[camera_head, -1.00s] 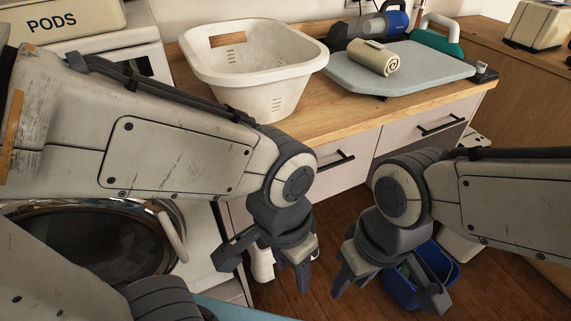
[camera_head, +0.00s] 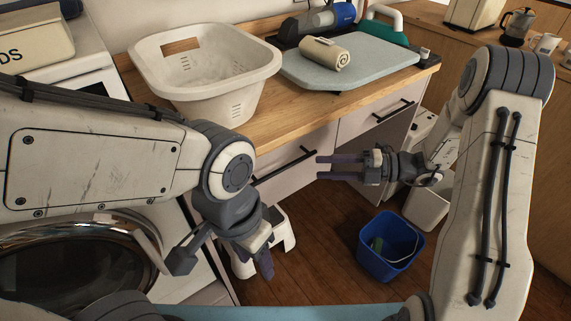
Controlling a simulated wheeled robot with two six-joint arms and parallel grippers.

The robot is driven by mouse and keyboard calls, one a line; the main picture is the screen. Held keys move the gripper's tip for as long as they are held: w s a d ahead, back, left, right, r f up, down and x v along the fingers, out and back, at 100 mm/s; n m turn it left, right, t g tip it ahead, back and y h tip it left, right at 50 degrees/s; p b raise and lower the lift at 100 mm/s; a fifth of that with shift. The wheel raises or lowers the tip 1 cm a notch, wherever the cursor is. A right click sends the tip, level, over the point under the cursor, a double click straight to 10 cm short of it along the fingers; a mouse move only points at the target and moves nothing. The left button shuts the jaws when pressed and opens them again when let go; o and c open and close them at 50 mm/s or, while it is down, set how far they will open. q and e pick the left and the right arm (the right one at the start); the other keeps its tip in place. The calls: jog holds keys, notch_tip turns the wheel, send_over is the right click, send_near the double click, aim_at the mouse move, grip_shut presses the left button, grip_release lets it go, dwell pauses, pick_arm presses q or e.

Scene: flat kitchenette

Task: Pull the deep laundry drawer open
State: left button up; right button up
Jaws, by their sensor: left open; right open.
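Two pale drawer fronts with black bar handles sit under the wooden counter. The left drawer (camera_head: 300,182) has its handle (camera_head: 286,165) partly behind my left arm's side of the view; the right drawer (camera_head: 362,123) has its handle (camera_head: 393,110) in clear view. Both look shut, and I cannot tell which is the deep laundry drawer. My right gripper (camera_head: 321,167) is open and empty, its fingers pointing left, just right of the left drawer's handle in the picture. My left gripper (camera_head: 254,263) is open and empty, pointing down in front of the white stool.
A white laundry basket (camera_head: 205,88) and a grey board (camera_head: 350,75) with a rolled towel (camera_head: 325,53) stand on the counter (camera_head: 290,118). A blue bucket (camera_head: 390,246) and white stool (camera_head: 278,235) stand on the floor. A washer (camera_head: 75,265) is at left.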

aim_at(286, 166)
jog(key=a, duration=0.3)
jog(key=w+a+f, duration=0.1)
jog(key=a, duration=0.2)
jog(key=a+b, duration=0.1)
jog(key=a, duration=0.3)
jog(key=shift+w+f, duration=0.25)
grip_shut()
dwell(0.9)
jog(key=shift+a, duration=0.1)
